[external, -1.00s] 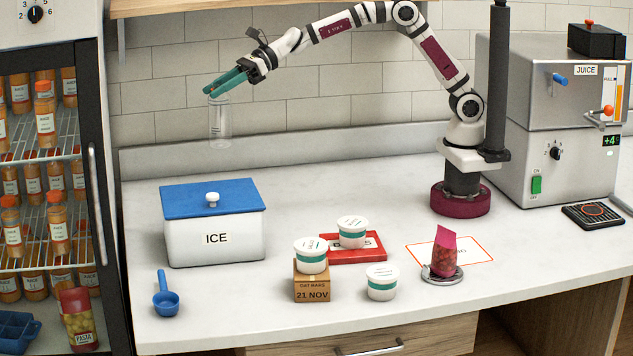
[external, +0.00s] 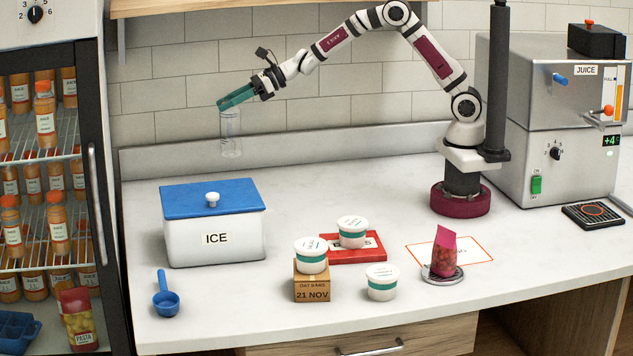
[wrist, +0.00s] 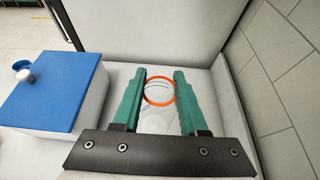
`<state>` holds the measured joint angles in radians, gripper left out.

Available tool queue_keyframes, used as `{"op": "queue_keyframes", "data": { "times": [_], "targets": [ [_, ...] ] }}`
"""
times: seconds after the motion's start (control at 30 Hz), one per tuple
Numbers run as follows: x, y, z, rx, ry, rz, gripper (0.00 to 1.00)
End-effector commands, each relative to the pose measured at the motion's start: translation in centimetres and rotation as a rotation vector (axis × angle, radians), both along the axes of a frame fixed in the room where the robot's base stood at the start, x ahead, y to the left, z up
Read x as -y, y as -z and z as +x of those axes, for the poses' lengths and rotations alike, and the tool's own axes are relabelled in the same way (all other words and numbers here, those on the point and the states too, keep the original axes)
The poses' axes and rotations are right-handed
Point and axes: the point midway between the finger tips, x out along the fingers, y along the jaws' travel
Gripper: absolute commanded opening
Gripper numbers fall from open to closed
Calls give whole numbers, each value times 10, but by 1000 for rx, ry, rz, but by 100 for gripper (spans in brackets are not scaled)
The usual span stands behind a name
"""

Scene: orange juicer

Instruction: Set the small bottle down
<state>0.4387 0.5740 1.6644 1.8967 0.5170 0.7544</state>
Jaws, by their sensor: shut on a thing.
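The small bottle (external: 231,134) is clear and empty-looking, and hangs upright in the air behind the ice box. My gripper (external: 222,103) has teal fingers and is shut on the bottle near its top. In the wrist view my gripper (wrist: 160,84) shows a finger on each side of an orange ring (wrist: 159,91), with the clear bottle between the fingers. The bottle's bottom is above the counter (external: 330,190), with no contact visible.
A white ice box (external: 213,240) with a blue lid stands at the left, below the bottle. White tubs (external: 381,282), a red tray (external: 357,257) and a pink bag (external: 445,252) stand further front. Counter between the box and my base is clear.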

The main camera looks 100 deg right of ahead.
Motion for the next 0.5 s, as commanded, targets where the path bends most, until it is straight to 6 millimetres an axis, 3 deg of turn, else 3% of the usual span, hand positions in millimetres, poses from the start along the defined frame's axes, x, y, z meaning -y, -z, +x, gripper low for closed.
{"op": "queue_keyframes", "data": {
  "times": [0.17, 0.5],
  "targets": [
    [-6, 31, 5, 0, -3, 1, 0],
    [-80, 88, 63, 0, -5, -2, 0]
  ]
}}
